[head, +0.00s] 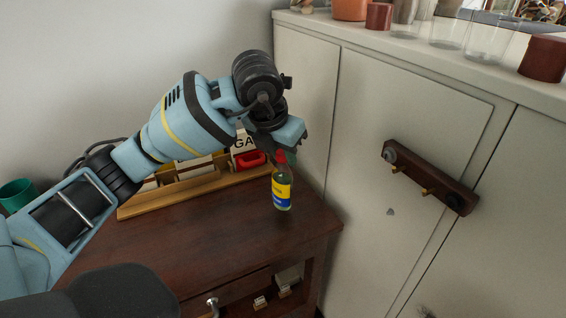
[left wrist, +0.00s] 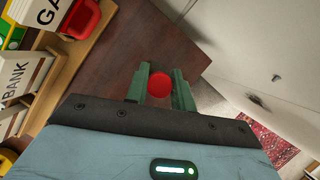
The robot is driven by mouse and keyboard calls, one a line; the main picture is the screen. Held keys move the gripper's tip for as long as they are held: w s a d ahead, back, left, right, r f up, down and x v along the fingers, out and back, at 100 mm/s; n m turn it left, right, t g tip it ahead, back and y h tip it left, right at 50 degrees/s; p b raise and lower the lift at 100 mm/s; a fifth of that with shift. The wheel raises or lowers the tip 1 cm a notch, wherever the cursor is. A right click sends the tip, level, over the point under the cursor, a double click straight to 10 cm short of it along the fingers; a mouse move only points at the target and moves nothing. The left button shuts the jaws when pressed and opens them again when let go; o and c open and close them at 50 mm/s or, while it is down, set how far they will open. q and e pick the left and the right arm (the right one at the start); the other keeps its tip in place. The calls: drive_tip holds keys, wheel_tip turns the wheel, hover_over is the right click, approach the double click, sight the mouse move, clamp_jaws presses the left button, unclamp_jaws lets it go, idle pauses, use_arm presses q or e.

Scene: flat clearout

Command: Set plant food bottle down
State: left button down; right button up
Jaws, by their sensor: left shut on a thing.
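The plant food bottle (head: 282,190) has a red cap, a clear greenish body and a yellow and blue label. It is upright at the right end of the dark wooden table (head: 190,250); I cannot tell whether its base touches the top. My left gripper (head: 285,155) comes down from above and is shut on the bottle's cap end. In the left wrist view the red cap (left wrist: 160,86) sits between the two green fingers of the left gripper (left wrist: 160,88). My right gripper is not in view.
A wooden tray (head: 150,209) with lettered boxes and a red container (head: 250,161) stands along the table's back, close behind the bottle. A pale cabinet (head: 400,130) with a dark hook rack (head: 428,180) stands right. The table's front middle is clear.

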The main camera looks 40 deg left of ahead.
use_arm(q)
wheel_tip(320, 180, down, 2)
drive_tip(key=shift+f, duration=0.25)
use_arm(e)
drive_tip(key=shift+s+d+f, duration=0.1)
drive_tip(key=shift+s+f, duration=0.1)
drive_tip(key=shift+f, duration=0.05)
use_arm(q)
drive_tip(key=shift+f, duration=0.1)
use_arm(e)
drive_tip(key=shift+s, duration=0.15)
use_arm(q)
drive_tip(key=c, duration=1.2)
unclamp_jaws()
drive_tip(key=shift+s+r, duration=0.15)
drive_tip(key=shift+r, duration=0.4)
drive_tip(key=shift+p+v, duration=0.95)
drive_tip(key=shift+v, duration=4.6)
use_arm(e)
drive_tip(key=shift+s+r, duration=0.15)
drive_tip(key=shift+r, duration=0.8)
